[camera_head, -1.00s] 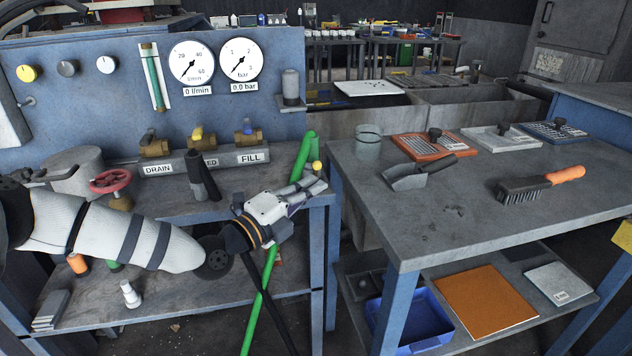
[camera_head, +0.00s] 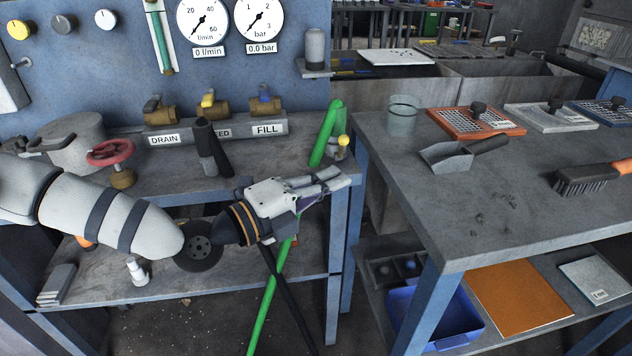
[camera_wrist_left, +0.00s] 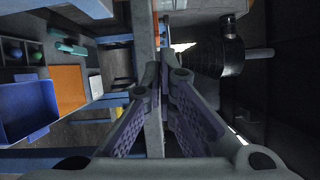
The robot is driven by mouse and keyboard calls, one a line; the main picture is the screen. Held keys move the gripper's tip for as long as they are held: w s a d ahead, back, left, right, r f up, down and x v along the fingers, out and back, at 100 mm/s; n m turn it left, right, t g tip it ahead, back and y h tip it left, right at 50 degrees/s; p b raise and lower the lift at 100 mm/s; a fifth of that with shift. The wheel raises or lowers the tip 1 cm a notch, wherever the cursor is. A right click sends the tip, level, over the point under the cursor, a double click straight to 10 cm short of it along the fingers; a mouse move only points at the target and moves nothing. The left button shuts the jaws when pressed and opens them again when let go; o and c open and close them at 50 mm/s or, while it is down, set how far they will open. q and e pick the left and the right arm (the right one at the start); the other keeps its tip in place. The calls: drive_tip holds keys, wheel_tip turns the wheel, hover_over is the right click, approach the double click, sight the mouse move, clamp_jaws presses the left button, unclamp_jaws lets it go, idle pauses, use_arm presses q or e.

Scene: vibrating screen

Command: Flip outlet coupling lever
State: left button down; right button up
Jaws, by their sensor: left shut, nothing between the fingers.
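A small yellow knob (camera_head: 343,141) on a short grey stem stands at the right end of the blue-framed bench, beside the green bar. It may be the coupling lever's end; I cannot tell for sure. My left gripper (camera_head: 340,180) is shut and empty, just below and in front of the knob, pointing right. A gap shows between them in the picture. In the left wrist view the gripper's fingers (camera_wrist_left: 164,78) come together, with a dark ribbed cylinder (camera_wrist_left: 215,58) beyond to the right. The coupling itself is not clearly seen. My right gripper is not in view.
The bench (camera_head: 160,190) carries DRAIN and FILL valves (camera_head: 265,105), a red handwheel (camera_head: 110,152) and a dark-handled tool (camera_head: 208,145). A slanting green bar (camera_head: 272,290) passes behind my gripper. The right table (camera_head: 480,210) holds a scoop (camera_head: 450,157), brush and sieves.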

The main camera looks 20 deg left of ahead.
sight(342, 144)
use_arm(q)
drive_tip(key=w+b, duration=0.1)
drive_tip(key=w, duration=0.6)
drive_tip(key=shift+w+a+r, duration=0.2)
drive_tip(key=shift+w+r, duration=0.05)
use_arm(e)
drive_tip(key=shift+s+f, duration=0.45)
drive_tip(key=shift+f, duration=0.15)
use_arm(q)
drive_tip(key=r+p, duration=0.1)
drive_tip(key=r+n+p, duration=0.1)
drive_tip(key=w+r+n+p, duration=0.1)
drive_tip(key=shift+a+g, duration=0.35)
drive_tip(key=shift+g, duration=0.05)
drive_tip(key=shift+w+f, duration=0.1)
drive_tip(key=shift+f, duration=0.55)
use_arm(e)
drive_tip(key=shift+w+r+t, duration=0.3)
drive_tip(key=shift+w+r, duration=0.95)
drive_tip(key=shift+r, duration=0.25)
use_arm(q)
drive_tip(key=shift+a, duration=0.1)
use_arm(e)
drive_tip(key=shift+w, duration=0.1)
